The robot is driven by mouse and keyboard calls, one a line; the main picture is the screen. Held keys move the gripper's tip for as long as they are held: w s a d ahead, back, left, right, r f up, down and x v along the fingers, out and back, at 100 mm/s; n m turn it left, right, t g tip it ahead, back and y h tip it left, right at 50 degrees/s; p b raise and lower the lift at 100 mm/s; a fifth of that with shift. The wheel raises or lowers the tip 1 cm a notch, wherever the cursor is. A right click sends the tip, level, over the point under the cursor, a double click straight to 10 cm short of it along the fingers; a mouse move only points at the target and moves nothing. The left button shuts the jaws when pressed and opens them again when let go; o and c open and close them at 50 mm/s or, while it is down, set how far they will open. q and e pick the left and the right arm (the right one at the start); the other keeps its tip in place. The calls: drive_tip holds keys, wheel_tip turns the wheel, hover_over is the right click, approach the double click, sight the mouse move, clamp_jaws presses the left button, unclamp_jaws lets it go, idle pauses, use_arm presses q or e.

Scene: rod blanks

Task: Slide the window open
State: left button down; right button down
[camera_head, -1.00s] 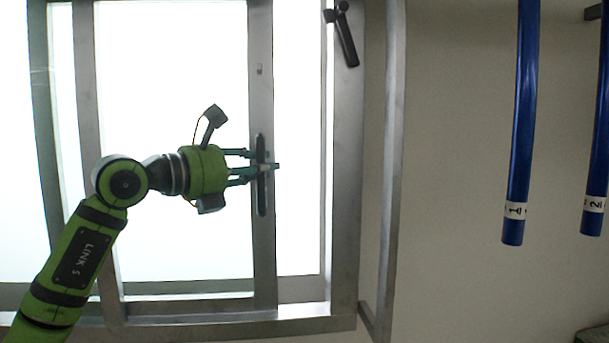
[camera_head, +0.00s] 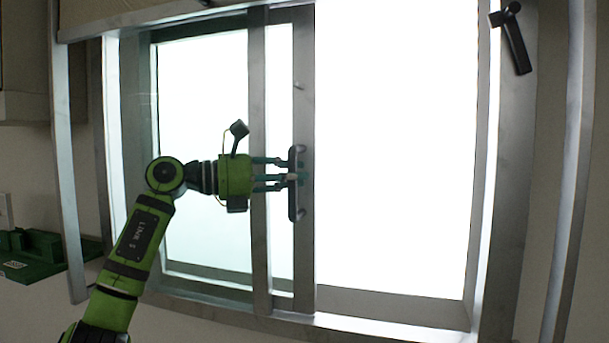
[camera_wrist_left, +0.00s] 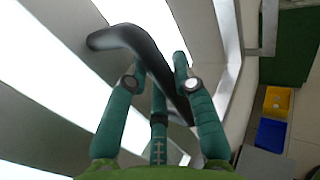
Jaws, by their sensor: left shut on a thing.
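The window's sliding sash (camera_head: 303,262) has a grey metal upright with a dark vertical bar handle (camera_head: 297,207). The sash stands well to the left, with a wide bright opening between its upright and the right side of the window frame (camera_head: 512,200). My left gripper (camera_head: 290,176) comes in from the left and is shut on the handle, around its middle. In the left wrist view, the handle (camera_wrist_left: 135,40) runs diagonally between the fingers of my left gripper (camera_wrist_left: 160,76), which hide part of it. My right gripper is not in view.
A dark lever (camera_head: 515,42) sits on the frame's upper right. A green tray (camera_head: 40,262) is at the left wall. The left wrist view shows a yellow bin (camera_wrist_left: 278,100) and a blue bin (camera_wrist_left: 270,134) off to the right.

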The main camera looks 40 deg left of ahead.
use_arm(q)
drive_tip(key=shift+a+r, duration=0.1)
drive_tip(key=c, duration=1)
unclamp_jaws()
drive_tip(key=shift+s+a, duration=0.1)
drive_tip(key=shift+s, duration=0.05)
drive_tip(key=v, duration=1.2)
